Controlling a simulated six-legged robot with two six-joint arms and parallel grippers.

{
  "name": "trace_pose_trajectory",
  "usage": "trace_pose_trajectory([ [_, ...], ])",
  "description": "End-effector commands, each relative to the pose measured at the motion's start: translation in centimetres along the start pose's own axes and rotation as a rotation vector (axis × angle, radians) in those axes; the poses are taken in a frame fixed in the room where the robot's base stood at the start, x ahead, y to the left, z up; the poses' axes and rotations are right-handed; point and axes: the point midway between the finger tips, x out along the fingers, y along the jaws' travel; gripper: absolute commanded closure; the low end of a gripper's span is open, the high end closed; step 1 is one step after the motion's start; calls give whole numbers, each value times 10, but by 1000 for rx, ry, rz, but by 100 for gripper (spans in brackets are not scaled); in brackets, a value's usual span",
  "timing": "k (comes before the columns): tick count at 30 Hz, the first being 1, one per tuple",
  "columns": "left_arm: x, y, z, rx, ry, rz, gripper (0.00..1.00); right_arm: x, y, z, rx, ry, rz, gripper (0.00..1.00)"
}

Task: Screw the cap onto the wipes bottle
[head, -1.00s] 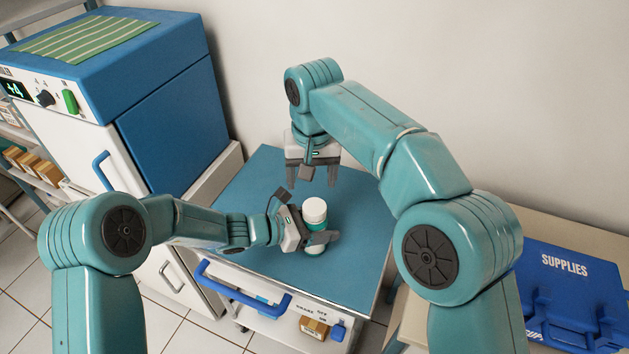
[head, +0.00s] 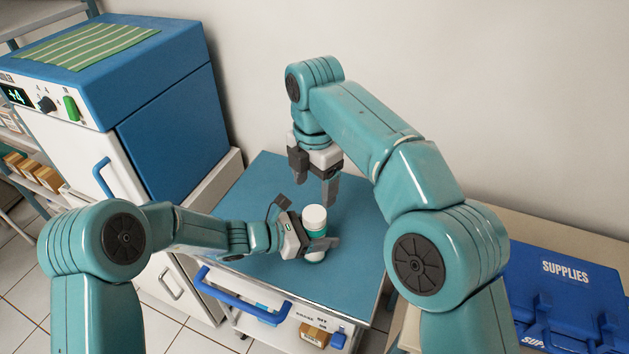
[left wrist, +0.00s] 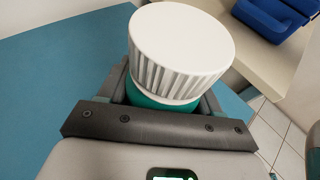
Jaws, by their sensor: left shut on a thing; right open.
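The wipes bottle (head: 317,233) is teal with a white lower part and stands on the blue top of the cart. My left gripper (head: 322,242) is shut around its body from the left. The white ribbed cap (head: 315,213) sits on top of the bottle. It fills the upper middle of the left wrist view (left wrist: 181,45), with the teal bottle body (left wrist: 148,99) just under it. How tightly it is threaded cannot be told. My right gripper (head: 314,188) is open and empty, pointing down above and slightly behind the cap, apart from it.
The blue cart top (head: 262,190) is clear around the bottle. A blue and white cabinet (head: 165,110) stands at the left. A blue supplies case (head: 560,295) lies on a bench at the right. The cart's drawer has a blue handle (head: 240,298).

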Motion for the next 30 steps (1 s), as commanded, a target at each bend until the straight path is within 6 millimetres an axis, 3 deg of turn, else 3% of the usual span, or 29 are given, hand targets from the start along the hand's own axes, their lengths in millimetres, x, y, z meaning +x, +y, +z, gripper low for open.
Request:
trace_pose_trajectory([
  [14, 0, 0, -1, 0, 2, 2, 100, 3, 0, 0, -48, 1, -2, 27],
  [30, 0, 0, -1, 0, 2, 1, 100, 74, 0, 0, -47, 1, -2, 27],
])
